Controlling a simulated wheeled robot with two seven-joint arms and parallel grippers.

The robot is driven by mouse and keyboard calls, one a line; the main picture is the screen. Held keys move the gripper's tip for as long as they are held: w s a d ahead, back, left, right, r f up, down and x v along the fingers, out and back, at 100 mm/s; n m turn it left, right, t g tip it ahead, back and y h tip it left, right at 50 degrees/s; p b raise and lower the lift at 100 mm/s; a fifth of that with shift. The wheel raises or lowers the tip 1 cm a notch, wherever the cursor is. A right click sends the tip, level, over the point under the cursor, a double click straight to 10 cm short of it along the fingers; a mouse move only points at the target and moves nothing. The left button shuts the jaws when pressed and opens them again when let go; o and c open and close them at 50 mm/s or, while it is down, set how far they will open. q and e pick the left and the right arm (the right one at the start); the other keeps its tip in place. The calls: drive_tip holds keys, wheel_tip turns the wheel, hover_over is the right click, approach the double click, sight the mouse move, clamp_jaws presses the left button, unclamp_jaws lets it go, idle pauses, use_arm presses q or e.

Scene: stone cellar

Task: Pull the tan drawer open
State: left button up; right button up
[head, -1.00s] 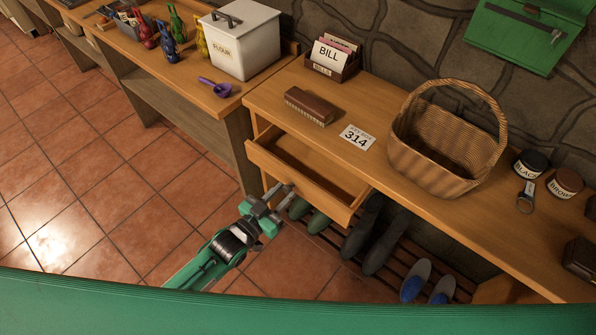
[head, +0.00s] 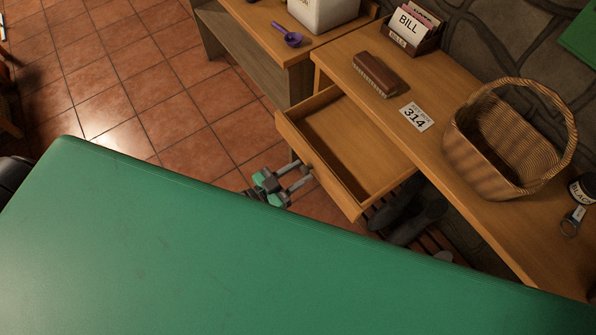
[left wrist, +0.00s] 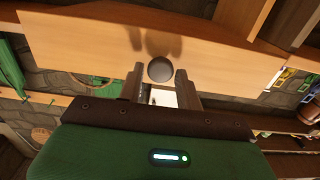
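The tan drawer (head: 335,180) stands well out of the wooden bench and looks empty inside. Its dark round knob (left wrist: 160,69) is on the front panel (left wrist: 95,42). My left gripper (head: 308,174) is at the drawer front, by the knob. In the left wrist view its two fingers (left wrist: 161,75) are apart, one on each side of the knob, with a narrow gap showing on both sides. My right gripper is not in view.
The bench top (head: 450,165) holds a brush (head: 377,74), a 314 card (head: 416,117), a bill box (head: 413,35) and a wicker basket (head: 505,140). Dark boots (head: 405,210) stand under the drawer. Tiled floor (head: 150,90) is clear to the left.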

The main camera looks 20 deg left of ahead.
use_arm(q)
drive_tip(key=shift+o, duration=1)
drive_tip(key=shift+s+a, duration=0.15)
drive_tip(key=shift+s, duration=0.1)
drive_tip(key=b+v, duration=0.2)
drive_tip(key=v, duration=1.1)
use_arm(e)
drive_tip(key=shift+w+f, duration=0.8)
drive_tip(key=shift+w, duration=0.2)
use_arm(q)
drive_tip(key=shift+a, duration=0.1)
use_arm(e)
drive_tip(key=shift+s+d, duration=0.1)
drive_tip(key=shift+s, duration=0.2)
